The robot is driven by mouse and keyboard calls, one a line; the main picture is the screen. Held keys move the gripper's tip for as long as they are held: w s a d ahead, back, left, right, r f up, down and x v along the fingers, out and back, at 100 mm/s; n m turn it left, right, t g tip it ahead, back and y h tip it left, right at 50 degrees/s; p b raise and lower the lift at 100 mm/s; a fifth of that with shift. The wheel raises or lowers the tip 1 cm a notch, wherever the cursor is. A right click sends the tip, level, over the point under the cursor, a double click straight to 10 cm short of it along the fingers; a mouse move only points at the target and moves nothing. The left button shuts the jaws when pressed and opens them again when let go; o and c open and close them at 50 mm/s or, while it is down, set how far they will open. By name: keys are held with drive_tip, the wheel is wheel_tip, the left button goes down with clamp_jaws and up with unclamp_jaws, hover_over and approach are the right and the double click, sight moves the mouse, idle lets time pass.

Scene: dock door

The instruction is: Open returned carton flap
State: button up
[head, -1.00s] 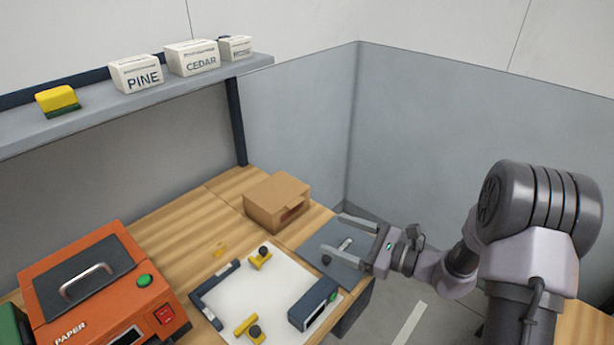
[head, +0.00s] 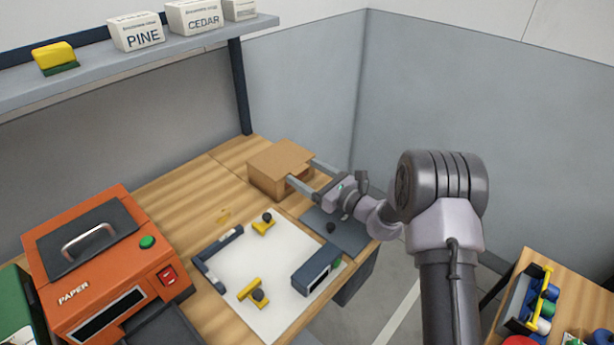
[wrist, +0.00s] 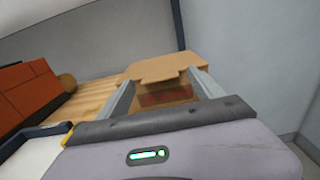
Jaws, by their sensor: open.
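The brown cardboard carton (head: 277,163) sits at the far right end of the wooden bench. In the wrist view the carton (wrist: 190,60) is straight ahead, with its flap (wrist: 160,72) and tab facing me. A dark reddish opening (wrist: 165,97) shows below the flap. My gripper (head: 302,172) is open, its two fingers reaching to the carton's near right side, one on either side of the opening. In the wrist view the fingers of my gripper (wrist: 163,88) stand left and right of the flap; I cannot tell whether they touch the carton.
A white mat (head: 265,265) with yellow clamps and dark blocks lies in front of the carton. An orange paper machine (head: 105,265) stands at left. A shelf (head: 150,65) with PINE and CEDAR boxes hangs above. Grey partition walls (head: 440,100) stand behind and right.

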drive_tip(key=shift+a, duration=0.1)
clamp_jaws()
idle(0.3)
drive_tip(key=shift+r, duration=0.15)
